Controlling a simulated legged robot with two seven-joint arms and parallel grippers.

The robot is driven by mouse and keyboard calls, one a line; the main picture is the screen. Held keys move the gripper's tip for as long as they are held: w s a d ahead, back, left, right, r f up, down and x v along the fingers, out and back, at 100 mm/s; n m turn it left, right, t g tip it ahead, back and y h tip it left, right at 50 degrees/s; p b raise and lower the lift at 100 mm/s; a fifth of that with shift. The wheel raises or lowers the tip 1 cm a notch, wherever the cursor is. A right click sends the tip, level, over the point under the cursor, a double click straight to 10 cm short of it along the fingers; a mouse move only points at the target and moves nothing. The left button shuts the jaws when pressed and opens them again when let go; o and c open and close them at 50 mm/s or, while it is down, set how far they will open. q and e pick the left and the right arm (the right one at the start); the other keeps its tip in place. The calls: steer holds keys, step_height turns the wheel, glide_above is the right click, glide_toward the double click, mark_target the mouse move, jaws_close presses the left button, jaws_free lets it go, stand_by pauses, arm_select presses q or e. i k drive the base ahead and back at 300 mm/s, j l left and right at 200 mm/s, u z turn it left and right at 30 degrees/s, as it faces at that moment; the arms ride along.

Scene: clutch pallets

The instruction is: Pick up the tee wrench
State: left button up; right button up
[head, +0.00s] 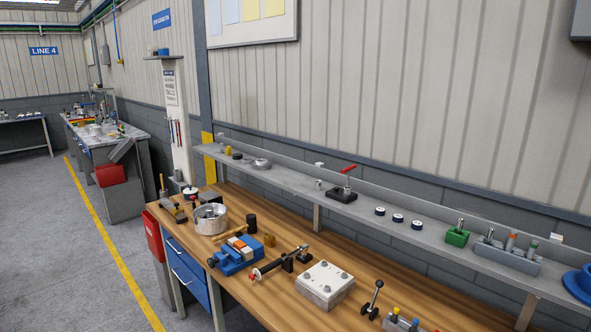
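What looks most like the tee wrench is a tool with a red crossbar (348,168) on a short upright stem. It stands in a flat black block (341,195) on the grey wall shelf, behind the wooden bench. It is small in the head view, so I cannot be sure of its exact shape. Neither of my grippers shows in this view, and nothing is seen touching the tool.
The wooden bench (240,297) carries a metal pot (210,219), a blue vise (237,254), a white plated block (325,285) and a black-knobbed lever (373,299). On the grey shelf (290,180) stand black rings (398,218) and a green block (457,237). Open floor lies left.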

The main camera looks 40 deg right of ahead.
mark_target(347, 190)
steer(key=i+z, duration=0.15)
steer(key=i, duration=0.35)
steer(key=i+j+z, duration=0.15)
steer(key=i, duration=0.3)
steer(key=i+j+z, duration=0.15)
steer(key=i, duration=0.3)
